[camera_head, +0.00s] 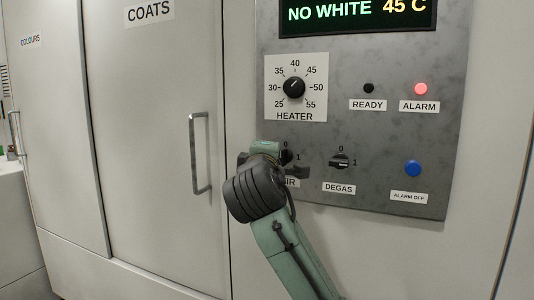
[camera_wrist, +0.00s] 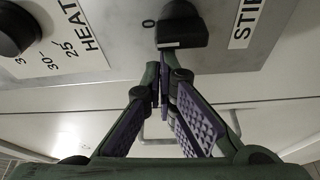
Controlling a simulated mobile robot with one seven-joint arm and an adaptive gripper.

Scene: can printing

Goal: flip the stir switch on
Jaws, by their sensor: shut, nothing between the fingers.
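The stir switch is a black knob (camera_wrist: 182,25) on the grey panel, seen close up in the wrist view. A pale strip shows on its near edge, a "0" to its left and the cut-off STIR label (camera_wrist: 243,22) to its right. In the head view only a dark bit of the knob (camera_head: 287,157) shows behind my gripper (camera_head: 273,155), which also covers part of the label. In the wrist view my gripper (camera_wrist: 163,80) is shut and empty, its fingertips together just below the knob. I cannot tell whether they touch it.
Above the switch is the heater dial (camera_head: 294,87). To the right is the degas knob (camera_head: 340,161). The red alarm lamp (camera_head: 421,89) and blue alarm-off button (camera_head: 413,168) are further right. A cabinet door handle (camera_head: 200,153) stands out to the left.

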